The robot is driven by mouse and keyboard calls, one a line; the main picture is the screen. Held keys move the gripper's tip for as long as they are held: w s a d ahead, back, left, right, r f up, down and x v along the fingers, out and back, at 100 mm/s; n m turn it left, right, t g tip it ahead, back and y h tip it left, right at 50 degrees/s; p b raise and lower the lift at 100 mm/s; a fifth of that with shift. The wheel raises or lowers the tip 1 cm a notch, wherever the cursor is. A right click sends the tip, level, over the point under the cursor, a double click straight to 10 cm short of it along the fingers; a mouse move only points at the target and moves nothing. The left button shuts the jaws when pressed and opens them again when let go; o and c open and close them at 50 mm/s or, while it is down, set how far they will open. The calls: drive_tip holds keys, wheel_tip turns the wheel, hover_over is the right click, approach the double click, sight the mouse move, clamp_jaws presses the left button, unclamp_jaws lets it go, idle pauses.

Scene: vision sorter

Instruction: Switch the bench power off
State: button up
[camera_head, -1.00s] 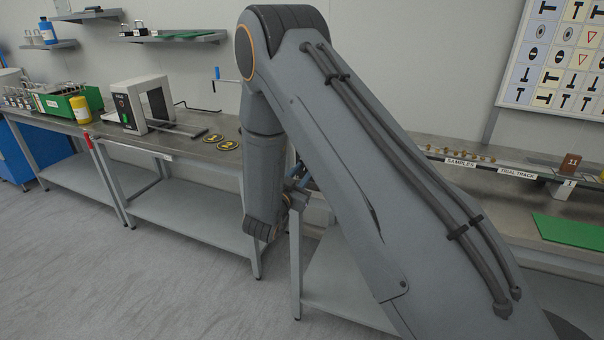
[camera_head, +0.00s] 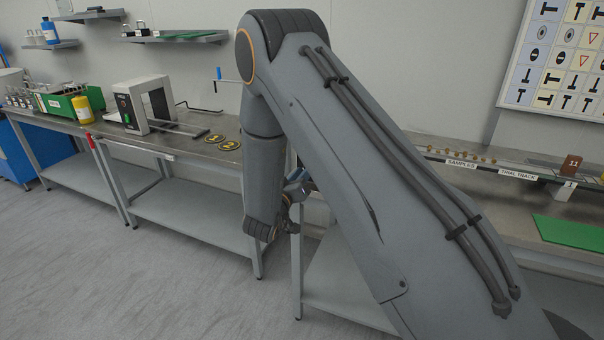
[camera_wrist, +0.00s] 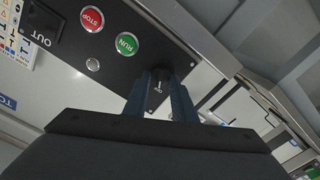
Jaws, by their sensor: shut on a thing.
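In the wrist view my gripper (camera_wrist: 161,94) is shut on a small black rotary knob (camera_wrist: 158,75), one finger on each side of it. The knob sits on a dark plate on a light panel, with small white marking between the fingers that is too small to read surely. The fingers hide part of the knob and plate.
A green RUN button (camera_wrist: 127,44) and a red STOP button (camera_wrist: 92,19) are close to the knob on the same panel. A dark opening labelled OUT (camera_wrist: 43,23) is at upper left. Benches (camera_head: 190,150) line the wall.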

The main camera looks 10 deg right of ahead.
idle(0.4)
drive_tip(key=o, duration=1)
drive_tip(key=b+v, duration=0.2)
drive_tip(key=v, duration=0.5)
drive_tip(key=shift+s+a, duration=0.25)
drive_tip(key=shift+a, duration=0.05)
